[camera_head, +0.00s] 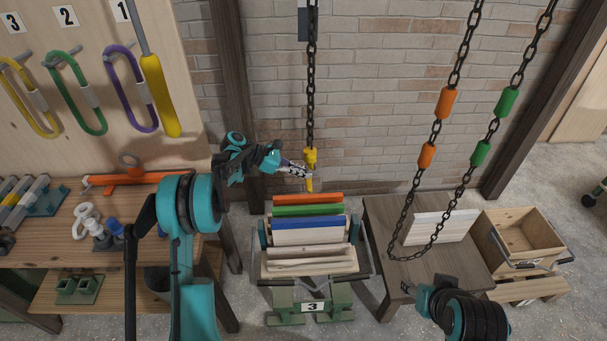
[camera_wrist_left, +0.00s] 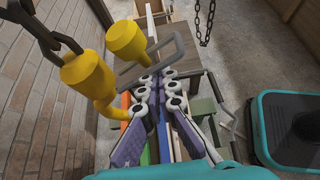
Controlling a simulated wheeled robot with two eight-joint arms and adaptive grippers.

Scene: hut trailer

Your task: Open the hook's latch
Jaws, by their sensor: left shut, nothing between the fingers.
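The yellow hook (camera_head: 310,160) hangs from a dark chain (camera_head: 311,80) in front of the brick wall. The wrist view shows the hook (camera_wrist_left: 85,78) up close at left, with its yellow tip (camera_wrist_left: 125,38) nearer the middle. A grey wire loop, the latch (camera_wrist_left: 175,42), reaches across beside the tip. My left gripper (camera_head: 304,171) is at the hook. In the wrist view its fingers (camera_wrist_left: 157,80) are shut and empty, their tips at the lower side of the loop. I cannot tell whether they touch it.
Below the hook stands a rack with coloured boards (camera_head: 308,210). A wooden table (camera_head: 430,275) with a hanging chain loop and a wooden crate (camera_head: 520,232) are to the right. A workbench (camera_head: 60,235) and a board with coloured carabiners are at left.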

